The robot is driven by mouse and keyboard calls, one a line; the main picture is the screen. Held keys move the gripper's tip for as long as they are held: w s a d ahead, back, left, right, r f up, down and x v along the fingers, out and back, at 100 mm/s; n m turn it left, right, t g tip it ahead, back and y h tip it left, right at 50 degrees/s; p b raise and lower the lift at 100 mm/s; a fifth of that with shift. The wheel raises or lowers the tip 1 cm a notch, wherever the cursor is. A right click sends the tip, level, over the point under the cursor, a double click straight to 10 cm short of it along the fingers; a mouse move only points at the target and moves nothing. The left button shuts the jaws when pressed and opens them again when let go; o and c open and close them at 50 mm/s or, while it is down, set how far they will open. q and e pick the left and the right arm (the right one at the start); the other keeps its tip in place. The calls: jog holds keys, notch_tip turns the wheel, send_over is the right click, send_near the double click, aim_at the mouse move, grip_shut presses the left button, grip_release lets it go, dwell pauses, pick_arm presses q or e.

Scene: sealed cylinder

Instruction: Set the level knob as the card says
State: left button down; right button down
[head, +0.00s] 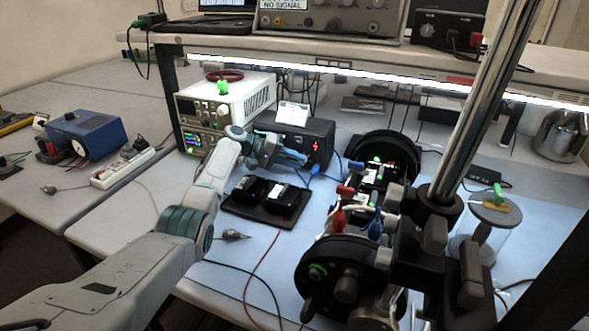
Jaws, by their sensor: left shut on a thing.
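A black box (322,139) stands on the bench under the shelf, with red terminals on its front. A white card (292,114) stands on top of it; its writing is too small to read. My left arm reaches in from the left, and my left gripper (298,158) is at the front face of the black box. Its jaws are shut on what appears to be the level knob, which the gripper hides. The knob's setting cannot be seen. My right gripper is not in view.
A white power supply (222,106) stands left of the box. A black tray (240,213) with two black blocks lies in front. A large black apparatus with a metal column (487,90) and a glass jar (480,238) fill the right.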

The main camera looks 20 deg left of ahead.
pick_arm(q)
jog(key=shift+f+b, duration=0.2)
jog(key=shift+b, duration=0.2)
jog(key=shift+h, duration=0.3)
jog(key=shift+b, duration=0.4)
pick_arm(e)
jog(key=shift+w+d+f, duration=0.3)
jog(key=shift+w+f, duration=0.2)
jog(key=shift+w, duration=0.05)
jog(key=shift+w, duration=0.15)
